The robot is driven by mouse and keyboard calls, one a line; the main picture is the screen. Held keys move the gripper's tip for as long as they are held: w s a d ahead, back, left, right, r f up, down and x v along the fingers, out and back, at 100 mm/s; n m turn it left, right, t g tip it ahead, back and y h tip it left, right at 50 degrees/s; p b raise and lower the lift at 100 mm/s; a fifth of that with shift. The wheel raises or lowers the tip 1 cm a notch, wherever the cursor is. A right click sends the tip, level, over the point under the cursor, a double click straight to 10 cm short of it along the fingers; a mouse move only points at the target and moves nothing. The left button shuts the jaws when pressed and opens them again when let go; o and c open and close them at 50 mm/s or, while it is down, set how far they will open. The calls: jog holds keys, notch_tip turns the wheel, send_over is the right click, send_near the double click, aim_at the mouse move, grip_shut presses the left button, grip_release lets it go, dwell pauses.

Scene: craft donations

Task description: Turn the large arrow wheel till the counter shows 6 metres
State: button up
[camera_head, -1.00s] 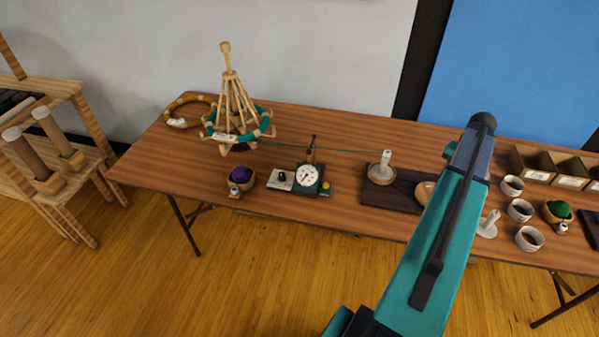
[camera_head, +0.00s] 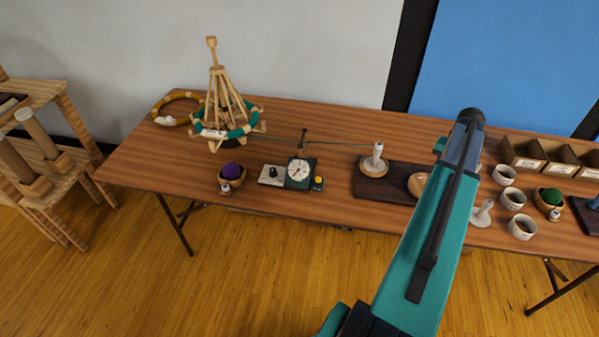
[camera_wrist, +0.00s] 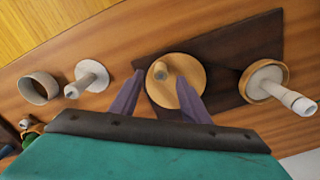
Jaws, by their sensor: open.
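In the head view the wheel (camera_head: 417,184) is partly hidden behind my arm.
A wooden yarn swift (camera_head: 222,95) with a green skein stands at the back left. A purple ball in a bowl (camera_head: 231,178) sits near the front edge. White cups (camera_head: 514,199), a white spindle (camera_head: 482,214) and wooden bins (camera_head: 525,153) are on the right.

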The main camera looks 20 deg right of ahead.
jog(key=shift+f+b, duration=1.6)
jog(key=shift+f, duration=1.55)
jog(key=shift+c, duration=0.2)
